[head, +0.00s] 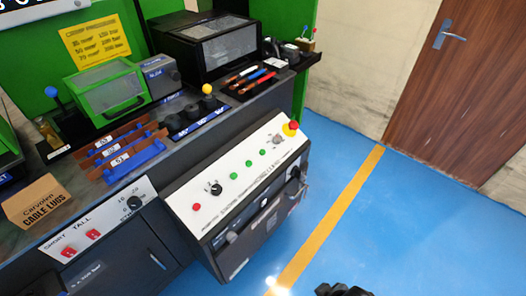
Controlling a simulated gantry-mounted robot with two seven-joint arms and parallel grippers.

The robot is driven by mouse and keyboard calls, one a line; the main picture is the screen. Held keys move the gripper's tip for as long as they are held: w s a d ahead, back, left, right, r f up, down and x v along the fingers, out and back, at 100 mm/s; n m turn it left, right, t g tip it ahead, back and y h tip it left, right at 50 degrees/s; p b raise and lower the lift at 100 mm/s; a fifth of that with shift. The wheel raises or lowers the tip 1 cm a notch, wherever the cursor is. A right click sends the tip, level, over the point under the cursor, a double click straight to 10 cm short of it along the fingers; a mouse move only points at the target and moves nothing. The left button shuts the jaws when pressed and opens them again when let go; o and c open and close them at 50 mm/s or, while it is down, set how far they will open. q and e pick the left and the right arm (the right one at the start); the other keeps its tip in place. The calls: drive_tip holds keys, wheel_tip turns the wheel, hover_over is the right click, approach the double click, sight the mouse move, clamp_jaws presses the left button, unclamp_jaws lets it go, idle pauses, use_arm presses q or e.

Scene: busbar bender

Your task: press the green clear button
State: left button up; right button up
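A white sloped control panel (240,178) on the front of the bench carries several green buttons in a row. One green button (233,176) is nearest the black knob, another green button (248,165) sits in the middle, and a third green button (262,152) is toward the upper right. Their labels are too small to read, so I cannot tell which one is clear. A black part that appears to be my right gripper (343,290) shows at the bottom edge, well apart from the panel. Its fingers cannot be made out. My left gripper is out of view.
The panel also has a red button (196,207), a black rotary knob (214,188) and a red emergency stop (291,127) on yellow. A cable lugs box (36,202) and blue racks (131,160) stand on the bench at left. The blue floor at right is clear.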

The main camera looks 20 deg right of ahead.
clamp_jaws()
idle(1.4)
